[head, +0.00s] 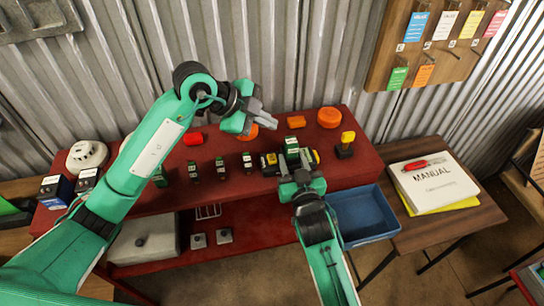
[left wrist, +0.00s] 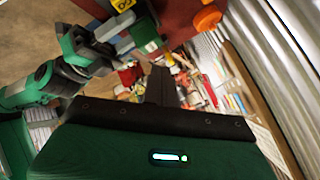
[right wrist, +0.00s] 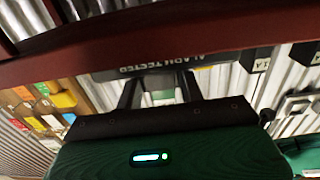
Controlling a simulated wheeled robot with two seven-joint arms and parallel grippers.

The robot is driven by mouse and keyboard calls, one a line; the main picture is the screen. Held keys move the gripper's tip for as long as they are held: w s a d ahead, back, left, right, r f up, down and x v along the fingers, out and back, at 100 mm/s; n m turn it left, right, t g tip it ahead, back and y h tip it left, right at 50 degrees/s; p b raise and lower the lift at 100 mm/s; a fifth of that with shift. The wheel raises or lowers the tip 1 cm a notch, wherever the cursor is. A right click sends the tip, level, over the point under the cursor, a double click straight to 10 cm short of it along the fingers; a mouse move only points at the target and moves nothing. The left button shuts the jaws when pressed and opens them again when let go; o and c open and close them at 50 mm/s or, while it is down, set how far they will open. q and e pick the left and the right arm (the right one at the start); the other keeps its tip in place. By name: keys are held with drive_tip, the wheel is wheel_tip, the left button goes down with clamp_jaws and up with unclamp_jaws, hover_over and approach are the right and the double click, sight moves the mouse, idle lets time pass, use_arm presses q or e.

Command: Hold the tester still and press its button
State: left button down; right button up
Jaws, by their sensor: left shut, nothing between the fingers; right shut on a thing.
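The tester is held at the table's front edge; it shows as a green block with a pale mark (head: 291,144) in the head view. My right gripper (head: 294,166) is shut on it from the front. In the right wrist view a dark face with upside-down lettering, apparently "ALARM TESTED" (right wrist: 165,63), lies across the fingertips (right wrist: 158,88). My left gripper (head: 258,116) is shut and empty, above and left of the tester, apart from it. The left wrist view shows the green block (left wrist: 147,42) beyond the fingertips (left wrist: 160,78). I cannot make out the button.
A blue bin (head: 365,214) sits at the front right. A manual (head: 433,184) lies on the wooden table.

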sight(268, 158)
use_arm(q)
drive_tip(key=shift+f, duration=4.45)
drive_tip(key=shift+f, duration=0.15)
drive_tip(key=shift+f, duration=0.25)
drive_tip(key=shift+f, duration=0.55)
drive_tip(key=shift+r, duration=1)
drive_tip(key=shift+r, duration=0.1)
